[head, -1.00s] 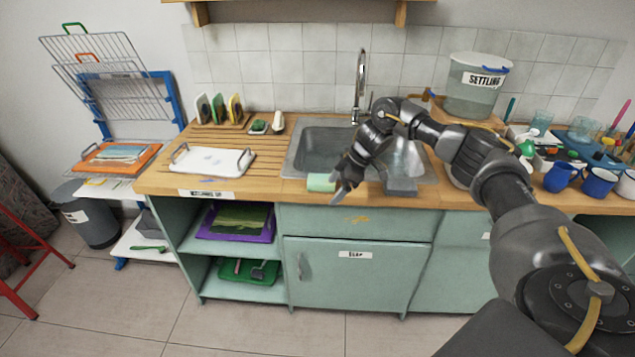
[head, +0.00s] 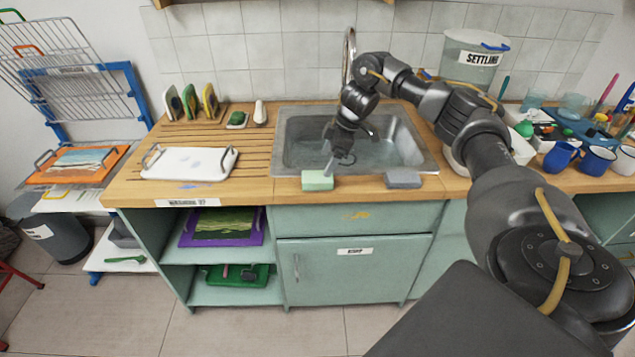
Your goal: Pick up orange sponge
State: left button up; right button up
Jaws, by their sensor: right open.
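I cannot make out an orange sponge in the head view. A pale green sponge-like block (head: 317,180) lies on the wooden counter at the front edge of the sink. A grey block (head: 403,179) lies to its right on the same edge. My right gripper (head: 339,164) is open and empty, pointing down at the front part of the sink (head: 280,150), just behind and right of the green block. It appears apart from the block. My left gripper is out of view.
A white tray (head: 188,163) lies on the slatted drainer left of the sink. Behind it are several upright pads in a rack (head: 190,105) and a small dish (head: 237,120). The faucet (head: 349,48) rises behind my arm. Blue and white mugs (head: 597,160) stand at right.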

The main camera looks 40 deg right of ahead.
aim_at(320, 176)
jog(key=shift+w+a+f, duration=0.2)
jog(key=shift+w+f, duration=0.05)
jog(key=shift+f, duration=0.35)
jog(key=shift+w+f, duration=0.1)
jog(key=shift+f, duration=0.1)
jog(key=shift+a+f+p, duration=0.15)
jog(key=shift+f+p, duration=0.15)
jog(key=shift+f, duration=0.05)
jog(key=p+x, duration=0.1)
jog(key=x, duration=0.2)
jog(key=shift+a+f, duration=0.15)
jog(key=shift+f, duration=0.2)
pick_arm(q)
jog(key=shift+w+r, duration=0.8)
pick_arm(e)
jog(key=shift+a+f, duration=0.1)
jog(key=shift+f, duration=0.15)
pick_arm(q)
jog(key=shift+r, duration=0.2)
pick_arm(e)
jog(key=shift+f, duration=0.25)
